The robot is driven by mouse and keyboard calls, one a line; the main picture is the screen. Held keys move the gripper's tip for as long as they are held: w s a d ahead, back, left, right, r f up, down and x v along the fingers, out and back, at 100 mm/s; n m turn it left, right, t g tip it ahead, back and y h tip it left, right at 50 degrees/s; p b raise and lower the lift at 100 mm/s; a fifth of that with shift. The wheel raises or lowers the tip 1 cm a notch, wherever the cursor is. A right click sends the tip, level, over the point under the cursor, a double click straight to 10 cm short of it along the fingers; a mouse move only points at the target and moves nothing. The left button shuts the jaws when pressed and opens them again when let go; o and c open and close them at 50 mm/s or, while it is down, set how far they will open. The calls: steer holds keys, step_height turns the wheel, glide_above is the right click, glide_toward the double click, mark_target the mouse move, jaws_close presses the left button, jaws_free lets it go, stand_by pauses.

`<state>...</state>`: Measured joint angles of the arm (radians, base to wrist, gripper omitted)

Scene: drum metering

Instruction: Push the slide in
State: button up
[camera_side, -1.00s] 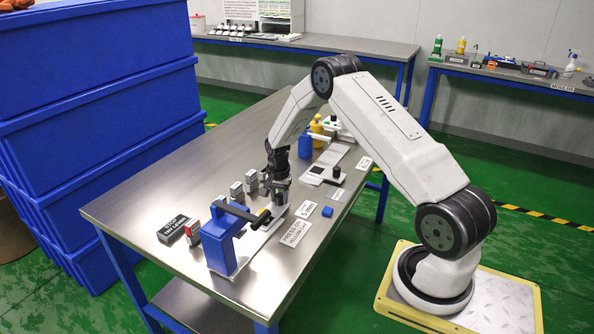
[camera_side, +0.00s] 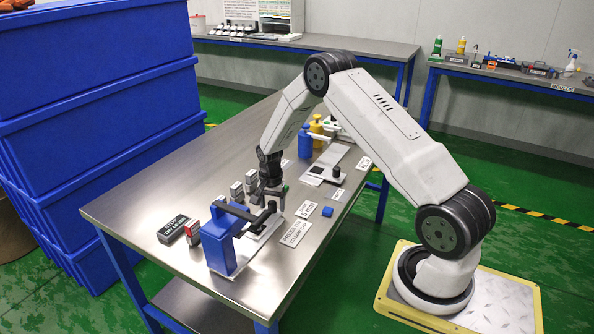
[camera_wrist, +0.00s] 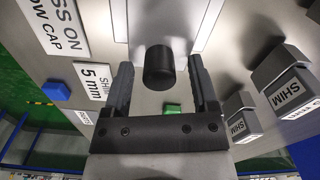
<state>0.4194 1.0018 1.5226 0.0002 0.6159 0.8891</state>
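A blue block fixture (camera_side: 218,246) stands on the near part of the table, with a black bar reaching right from it over a pale plate (camera_side: 250,250). My gripper (camera_side: 268,203) is low over the right end of this fixture. In the wrist view a black round knob (camera_wrist: 160,68) sits between the two fingertips of my gripper (camera_wrist: 160,78). The fingers are apart, with a gap on each side of the knob. I cannot tell from these views how the knob joins the slide, and my gripper hides the bar's end in the side view.
Grey shim blocks (camera_side: 237,191) stand close on the left of my gripper. Label plates (camera_side: 296,232) and a small blue cube (camera_side: 327,211) lie to its right. A second fixture with a black knob (camera_side: 336,172) is farther back.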

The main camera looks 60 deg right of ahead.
steer(key=shift+r, duration=0.15)
steer(key=shift+r, duration=3.8)
steer(key=n, duration=0.9)
steer(key=shift+f, duration=0.1)
steer(key=n, duration=0.9)
steer(key=shift+a, duration=0.1)
steer(key=shift+f, duration=0.15)
